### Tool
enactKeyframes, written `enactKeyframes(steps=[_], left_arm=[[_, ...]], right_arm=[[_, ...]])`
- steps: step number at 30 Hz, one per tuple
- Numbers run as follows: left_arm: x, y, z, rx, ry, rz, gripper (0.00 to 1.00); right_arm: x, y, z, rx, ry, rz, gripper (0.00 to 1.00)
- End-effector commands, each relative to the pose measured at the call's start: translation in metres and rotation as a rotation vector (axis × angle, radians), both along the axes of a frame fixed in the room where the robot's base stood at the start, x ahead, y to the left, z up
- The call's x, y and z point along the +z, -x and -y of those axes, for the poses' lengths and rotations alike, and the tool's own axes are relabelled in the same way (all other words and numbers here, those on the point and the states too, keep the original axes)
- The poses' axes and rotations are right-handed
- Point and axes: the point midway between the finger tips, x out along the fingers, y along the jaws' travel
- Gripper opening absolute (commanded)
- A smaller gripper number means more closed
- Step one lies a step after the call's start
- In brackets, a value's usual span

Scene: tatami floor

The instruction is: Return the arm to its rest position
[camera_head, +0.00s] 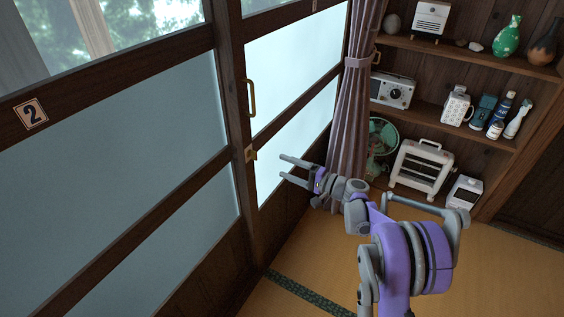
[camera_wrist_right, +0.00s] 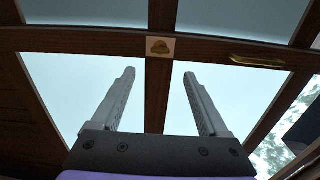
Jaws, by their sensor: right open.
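My right gripper (camera_head: 287,169) is in the middle of the head view, at the end of my purple and grey right arm. Its two fingers are apart with nothing between them. In the right wrist view the open gripper (camera_wrist_right: 160,95) shows both fingers against the glazed door. The fingers point toward the sliding door (camera_head: 150,140), near its brass latch (camera_head: 250,154). The latch also shows in the right wrist view (camera_wrist_right: 160,46), beyond the fingertips and apart from them. My left gripper is not in view.
A brass door handle (camera_head: 251,98) sits above the latch. A purple curtain (camera_head: 351,100) hangs behind my right gripper. A wooden shelf (camera_head: 430,55) with appliances and bottles stands at the back right. A white heater (camera_head: 420,168) stands low there. Tatami floor (camera_head: 500,270) is clear at lower right.

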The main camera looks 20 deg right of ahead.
Motion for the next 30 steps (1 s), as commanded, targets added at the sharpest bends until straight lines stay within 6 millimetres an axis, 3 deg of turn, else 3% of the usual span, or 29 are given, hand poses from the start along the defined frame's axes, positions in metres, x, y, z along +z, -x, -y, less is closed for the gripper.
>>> enactKeyframes(steps=[6,11,15,21,26,30], left_arm=[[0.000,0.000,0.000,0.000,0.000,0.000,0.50],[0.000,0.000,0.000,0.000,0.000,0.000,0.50],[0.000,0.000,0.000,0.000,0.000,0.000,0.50],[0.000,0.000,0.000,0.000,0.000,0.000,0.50],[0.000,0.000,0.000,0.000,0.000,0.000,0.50],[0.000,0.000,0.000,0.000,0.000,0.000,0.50]], right_arm=[[0.001,0.002,-0.004,0.005,0.010,-0.006,0.78],[0.005,0.022,-0.041,0.054,0.115,-0.073,0.78],[0.003,0.068,-0.090,0.131,0.302,-0.173,0.78],[-0.010,0.156,-0.135,0.232,0.604,-0.293,0.78],[-0.026,0.233,-0.147,0.301,0.859,-0.358,0.78],[-0.041,0.296,-0.142,0.347,1.080,-0.389,0.78]])
